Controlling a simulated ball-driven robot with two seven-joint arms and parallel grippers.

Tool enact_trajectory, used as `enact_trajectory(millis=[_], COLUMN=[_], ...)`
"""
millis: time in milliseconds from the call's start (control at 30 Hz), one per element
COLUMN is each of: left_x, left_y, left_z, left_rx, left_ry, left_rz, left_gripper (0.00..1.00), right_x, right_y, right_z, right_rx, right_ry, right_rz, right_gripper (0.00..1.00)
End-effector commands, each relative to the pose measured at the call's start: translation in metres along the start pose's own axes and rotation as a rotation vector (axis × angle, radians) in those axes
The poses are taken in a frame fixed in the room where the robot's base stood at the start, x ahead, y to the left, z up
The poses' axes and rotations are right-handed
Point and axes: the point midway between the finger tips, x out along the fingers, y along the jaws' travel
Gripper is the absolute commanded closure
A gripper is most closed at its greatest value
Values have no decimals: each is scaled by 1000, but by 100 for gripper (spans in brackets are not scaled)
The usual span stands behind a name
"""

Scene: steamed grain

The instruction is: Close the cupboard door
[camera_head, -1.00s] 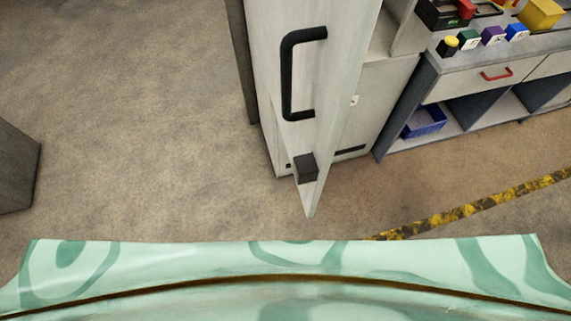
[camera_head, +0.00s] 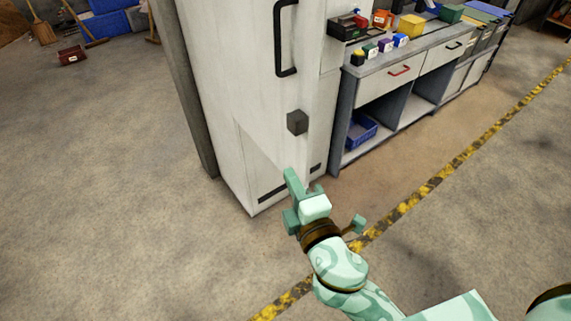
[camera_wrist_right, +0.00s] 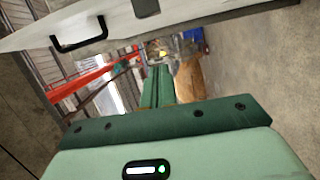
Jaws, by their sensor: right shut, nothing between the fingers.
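The white cupboard door (camera_head: 255,75) has a black bar handle (camera_head: 286,40) and a dark block (camera_head: 297,122) below it. Its slanting bottom edge stands out over the cupboard's lower front (camera_head: 255,180), so it looks partly open. My right gripper (camera_head: 292,178) is shut and empty near the door's lower free corner, which it partly hides. In the right wrist view, the shut fingers (camera_wrist_right: 157,85) lie below the door (camera_wrist_right: 115,22) in the picture; I cannot tell whether they touch it. My left gripper is out of view.
A workbench (camera_head: 375,67) with drawers, a blue bin (camera_head: 361,131) and coloured boxes stands right of the cupboard. A yellow-black floor stripe (camera_head: 425,190) crosses in front.

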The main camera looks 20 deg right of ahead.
Motion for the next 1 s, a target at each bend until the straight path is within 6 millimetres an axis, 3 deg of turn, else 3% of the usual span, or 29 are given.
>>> enact_trajectory(millis=[133, 300, 600, 800, 1000], left_x=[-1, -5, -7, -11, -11], left_y=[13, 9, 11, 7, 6], left_z=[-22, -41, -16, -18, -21], left_rx=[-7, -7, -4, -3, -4], left_ry=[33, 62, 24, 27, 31], left_rz=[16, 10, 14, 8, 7], left_gripper=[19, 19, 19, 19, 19], right_x=[10, 40, 104, 108, 110], right_y=[-2, -2, -4, -4, -4], right_z=[2, 1, 2, 32, 41], right_rx=[-35, -33, -30, -31, -29], right_ry=[-8, -7, -7, -8, -7], right_rz=[-5, -5, -7, -10, -10], right_gripper=[100, 100, 100, 100, 100])
